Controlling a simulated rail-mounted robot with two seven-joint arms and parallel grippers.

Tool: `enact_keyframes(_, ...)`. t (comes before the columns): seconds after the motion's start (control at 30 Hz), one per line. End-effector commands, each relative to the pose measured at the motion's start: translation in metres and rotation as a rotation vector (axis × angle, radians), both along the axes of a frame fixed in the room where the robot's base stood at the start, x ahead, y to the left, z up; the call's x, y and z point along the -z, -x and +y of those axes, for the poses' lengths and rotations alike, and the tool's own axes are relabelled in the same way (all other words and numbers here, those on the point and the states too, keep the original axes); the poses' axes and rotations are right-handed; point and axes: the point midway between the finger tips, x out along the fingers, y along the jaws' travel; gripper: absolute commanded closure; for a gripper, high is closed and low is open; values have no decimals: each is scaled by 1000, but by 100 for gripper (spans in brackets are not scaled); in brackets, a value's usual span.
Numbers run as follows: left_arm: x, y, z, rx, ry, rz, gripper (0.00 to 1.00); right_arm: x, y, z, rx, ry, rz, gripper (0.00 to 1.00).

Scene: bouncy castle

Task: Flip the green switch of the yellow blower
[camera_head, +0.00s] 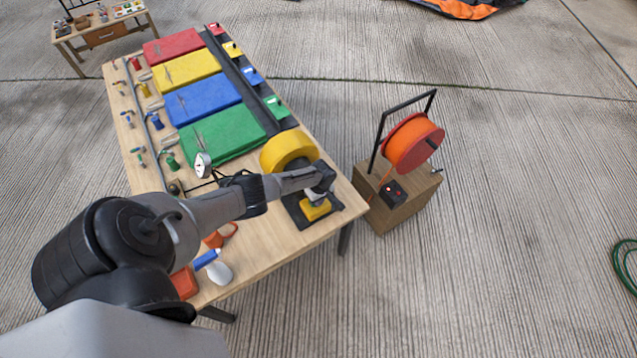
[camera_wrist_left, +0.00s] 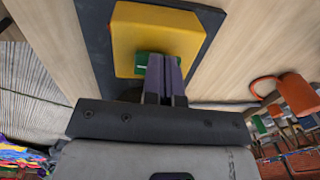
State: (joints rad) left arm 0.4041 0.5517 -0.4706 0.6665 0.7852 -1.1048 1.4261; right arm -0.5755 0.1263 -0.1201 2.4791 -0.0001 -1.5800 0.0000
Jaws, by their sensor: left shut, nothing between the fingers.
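The yellow blower has a round yellow housing (camera_head: 283,147) and a small yellow box (camera_head: 316,211) on a dark base, near the right front corner of the workbench. My left gripper (camera_head: 326,192) is over the small box, its arm reaching across from the left. In the left wrist view the yellow box (camera_wrist_left: 160,30) fills the top middle. The green switch (camera_wrist_left: 143,66) shows on its near face, partly hidden behind my fingers. The left gripper (camera_wrist_left: 164,65) is shut and empty, its tips at the switch; contact is unclear. My right gripper is out of view.
The wooden workbench (camera_head: 262,252) holds red, yellow, blue and green folded pads, small tools, a gauge (camera_head: 202,165) and an orange-handled item near the front. An orange cable reel (camera_head: 412,143) stands on a wooden box to the right. Concrete floor beyond is mostly clear.

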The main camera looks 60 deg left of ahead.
Motion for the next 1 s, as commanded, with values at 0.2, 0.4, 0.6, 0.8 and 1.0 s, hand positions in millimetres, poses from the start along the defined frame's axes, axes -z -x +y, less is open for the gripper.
enact_keyframes(0.2,-47,-9,2,4,-3,-31,100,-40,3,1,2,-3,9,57)
enact_keyframes(0.4,-84,-1,1,5,-3,-31,100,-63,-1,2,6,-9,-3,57)
enact_keyframes(0.6,-110,3,1,4,-4,-33,100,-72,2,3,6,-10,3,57)
enact_keyframes(0.8,-125,6,1,4,-4,-33,100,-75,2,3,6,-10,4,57)
enact_keyframes(1.0,-130,7,1,3,-3,-34,100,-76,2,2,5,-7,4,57)
